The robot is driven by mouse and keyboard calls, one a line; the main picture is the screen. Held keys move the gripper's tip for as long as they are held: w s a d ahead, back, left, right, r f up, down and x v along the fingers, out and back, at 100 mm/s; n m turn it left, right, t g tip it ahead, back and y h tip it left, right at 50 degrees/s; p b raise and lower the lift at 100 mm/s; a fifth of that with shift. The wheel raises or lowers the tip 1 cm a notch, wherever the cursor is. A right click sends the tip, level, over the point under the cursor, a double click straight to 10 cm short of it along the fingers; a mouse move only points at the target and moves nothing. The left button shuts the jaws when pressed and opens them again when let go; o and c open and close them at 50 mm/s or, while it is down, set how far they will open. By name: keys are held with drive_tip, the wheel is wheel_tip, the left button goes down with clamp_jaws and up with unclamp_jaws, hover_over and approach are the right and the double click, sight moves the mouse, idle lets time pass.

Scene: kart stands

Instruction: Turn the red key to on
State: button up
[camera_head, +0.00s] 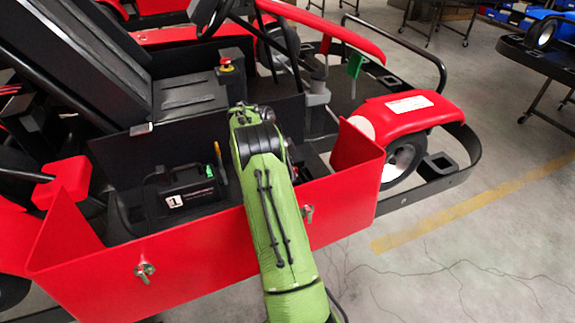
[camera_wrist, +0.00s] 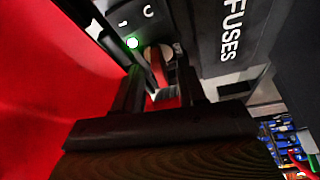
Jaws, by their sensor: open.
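In the wrist view my gripper (camera_wrist: 160,92) is open, its two dark fingers reaching toward a dark panel. A red piece (camera_wrist: 166,101), seemingly the red key, shows between the fingers. I cannot tell whether either finger touches it. A round, pale metal fitting (camera_wrist: 158,57) is just beyond it on the panel. A green light (camera_wrist: 132,43) glows to the left of the fitting. White marks (camera_wrist: 148,11) are on the panel, only partly readable. In the head view my green arm reaches over the kart's red side box and hides the key and gripper.
A dark box marked FUSES (camera_wrist: 230,35) stands close on the right in the wrist view, and a red wall (camera_wrist: 50,80) fills the left. In the head view a black battery-like unit (camera_head: 188,192) sits inside the red side box (camera_head: 215,255). Open floor (camera_head: 465,235) lies to the right.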

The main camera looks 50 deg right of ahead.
drive_tip(key=p+v, duration=0.4)
drive_tip(key=v, duration=1.1)
drive_tip(key=shift+w+r, duration=0.2)
drive_tip(key=shift+r, duration=0.1)
drive_tip(key=shift+a, duration=0.1)
